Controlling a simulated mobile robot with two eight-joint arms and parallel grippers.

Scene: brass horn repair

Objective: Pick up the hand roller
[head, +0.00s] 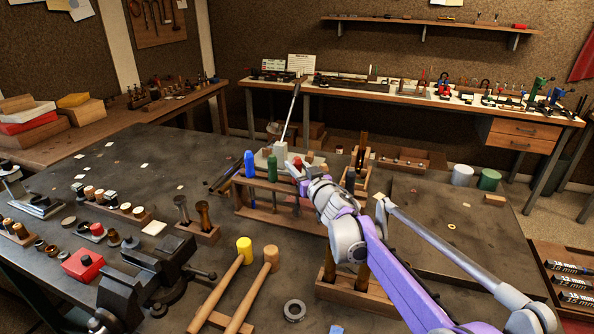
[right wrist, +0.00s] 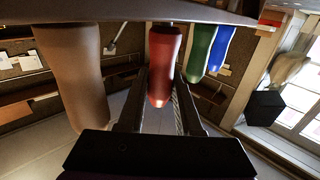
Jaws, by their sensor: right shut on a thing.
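My right gripper (head: 303,172) is at the right part of a wooden rack (head: 262,189) in the middle of the bench. It is shut on a red handle (head: 297,161), which stands upright among other handles. In the right wrist view the red handle (right wrist: 163,62) lies between the two fingers (right wrist: 160,80). Whether this handle belongs to the hand roller cannot be told, as its lower end is hidden. A green handle (head: 272,167) and a blue handle (head: 249,163) stand beside it. A brown handle (right wrist: 72,75) is on its other side. My left gripper is not in view.
Right of the rack stands another wooden holder (head: 352,292) with dark tools. Two mallets (head: 244,250) and a vise (head: 140,275) are at the front. A metal ring (head: 294,310) lies near the front edge. The bench's back left (head: 130,165) is mostly clear.

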